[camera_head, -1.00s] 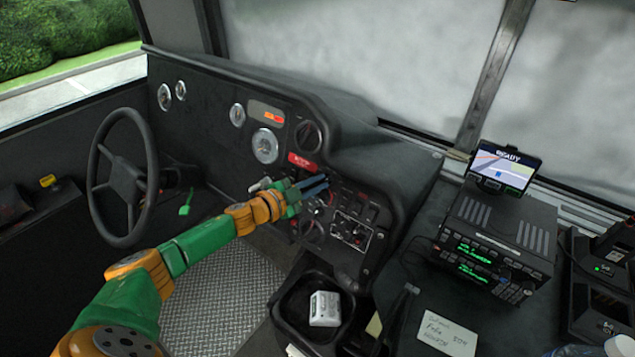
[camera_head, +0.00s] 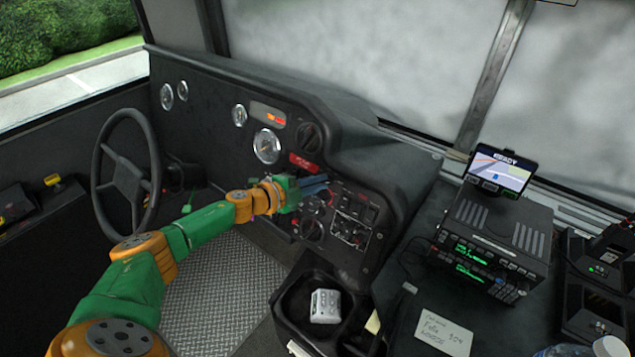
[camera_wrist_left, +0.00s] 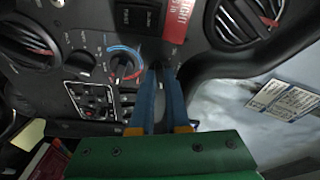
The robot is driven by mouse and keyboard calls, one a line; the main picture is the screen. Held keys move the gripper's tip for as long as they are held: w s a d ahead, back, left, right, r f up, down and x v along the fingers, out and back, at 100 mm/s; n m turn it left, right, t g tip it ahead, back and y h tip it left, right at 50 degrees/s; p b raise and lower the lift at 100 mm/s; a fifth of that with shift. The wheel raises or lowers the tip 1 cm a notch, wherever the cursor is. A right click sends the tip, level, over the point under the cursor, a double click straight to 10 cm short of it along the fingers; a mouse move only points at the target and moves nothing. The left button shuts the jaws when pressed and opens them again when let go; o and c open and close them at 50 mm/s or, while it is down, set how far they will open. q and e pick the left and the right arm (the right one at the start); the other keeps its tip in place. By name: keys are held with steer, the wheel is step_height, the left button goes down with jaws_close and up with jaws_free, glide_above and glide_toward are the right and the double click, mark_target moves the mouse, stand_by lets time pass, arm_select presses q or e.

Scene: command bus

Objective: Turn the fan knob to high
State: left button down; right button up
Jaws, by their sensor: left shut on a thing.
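My left arm reaches from the lower left to the dashboard's control panel in the head view. The blue fingers of my left gripper (camera_head: 318,183) touch the panel beneath the red label. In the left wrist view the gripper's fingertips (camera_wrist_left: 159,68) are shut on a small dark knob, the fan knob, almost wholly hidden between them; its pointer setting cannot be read. Just left of the fingers there is a temperature knob (camera_wrist_left: 124,69) with a blue and red arc. Another dark knob (camera_wrist_left: 80,62) sits further left. My right gripper is not in view.
Round air vents (camera_head: 308,137) (camera_head: 312,228) flank the panel. A red label (camera_head: 303,162) and a switch panel (camera_head: 350,228) are close to the fingers. A steering wheel (camera_head: 104,155) is left; a bin (camera_head: 286,309) is below; a radio (camera_head: 490,245) is right.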

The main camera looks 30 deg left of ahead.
arm_select(q)
steer(key=shift+f, duration=0.1)
steer(key=c, duration=0.9)
jaws_free()
steer(key=v, duration=0.7)
steer(key=shift+s, duration=0.1)
